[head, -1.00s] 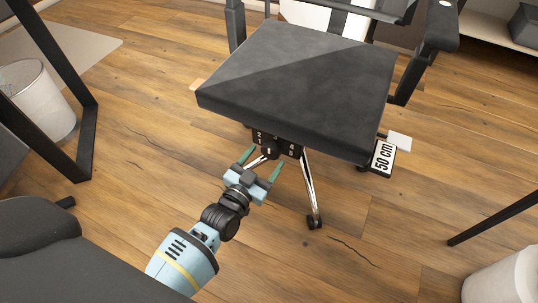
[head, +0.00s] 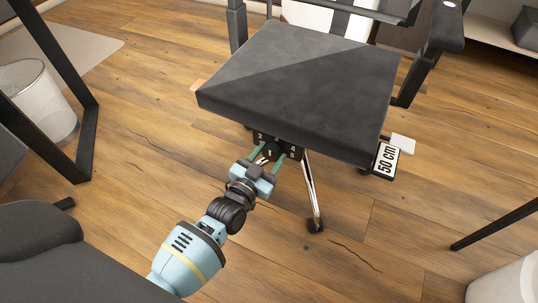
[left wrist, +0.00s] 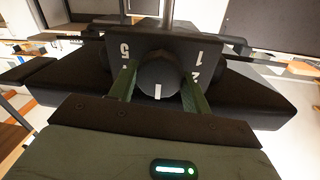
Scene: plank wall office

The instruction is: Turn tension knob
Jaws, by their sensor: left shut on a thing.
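The black tension knob (left wrist: 158,78) sits under the chair seat on a black housing (left wrist: 145,47) with white numerals. In the left wrist view its white mark points down toward me, with 5 at the left and 1 and 2 at the right. My left gripper (left wrist: 160,90) has a green finger on each side of the knob and is shut on it. In the head view the left gripper (head: 268,160) reaches under the front of the grey seat (head: 300,80), and the knob (head: 270,151) shows between its fingers. My right gripper is not in view.
A chrome chair leg (head: 313,190) stands right of my gripper. A wire bin (head: 38,98) and black desk frame (head: 65,90) are at left. The wooden floor in front is clear.

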